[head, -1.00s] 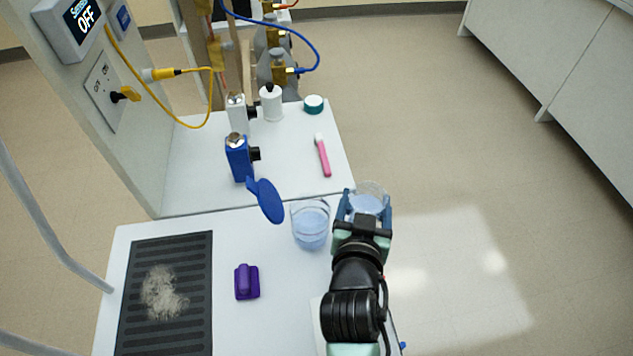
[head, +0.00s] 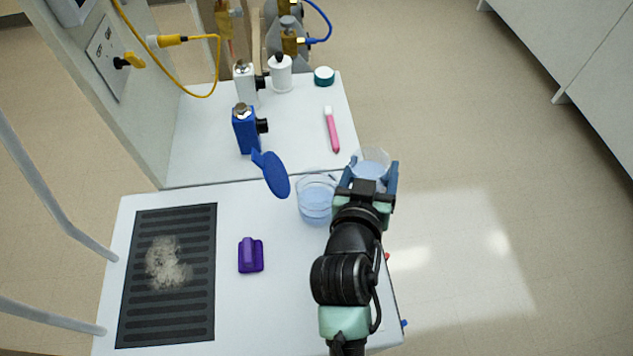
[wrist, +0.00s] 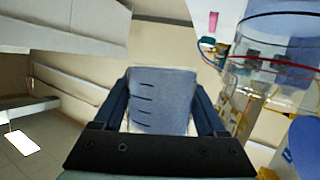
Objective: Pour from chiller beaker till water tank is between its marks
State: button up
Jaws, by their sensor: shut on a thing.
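My gripper (head: 367,182) is shut on the chiller beaker (head: 371,161), a clear beaker with pale blue water. In the wrist view the beaker (wrist: 160,100) sits between the fingers, with dark graduation marks on its side. The water tank (head: 316,200) is a clear round vessel on the near table, just left of the beaker, holding pale blue water. Its blue lid (head: 272,176) stands open at its left. No stream of water shows.
On the near table (head: 285,310) lie a purple block (head: 250,255) and a dark ribbed mat (head: 195,320) with pale debris. Open floor lies right.

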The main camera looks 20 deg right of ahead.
aim_at(363, 159)
jog(key=shift+w+a+r+n+h+p, duration=0.15)
jog(key=shift+a+r+n+h+p, duration=0.25)
jog(key=shift+r, duration=0.35)
jog(key=shift+w+a+r+n+h+p, duration=0.1)
jog(key=shift+w+r+n+p, duration=0.05)
jog(key=shift+r+n, duration=0.45)
jog(key=shift+a+g, duration=0.1)
jog(key=shift+g, duration=0.2)
jog(key=shift+w+a+r+n+h, duration=0.2)
jog(key=shift+r+n+h, duration=0.05)
jog(key=shift+n+h, duration=0.15)
jog(key=shift+w+a+n+b, duration=0.15)
jog(key=shift+a+n+b, duration=0.1)
jog(key=shift+n+b, duration=0.3)
jog(key=shift+w+a+f+n+h+b, duration=0.1)
jog(key=shift+a+f+n+h+b, duration=0.15)
jog(key=shift+h+b, duration=0.1)
jog(key=shift+r+n+h, duration=0.35)
jog(key=shift+r+n, duration=0.2)
jog(key=shift+n, duration=0.05)
dwell(1.0)
jog(key=shift+d+f+n+h, duration=0.1)
jog(key=shift+f+n+h, duration=0.2)
jog(key=shift+n, duration=0.5)
dwell(1.6)
jog(key=shift+r, duration=0.25)
dwell(0.8)
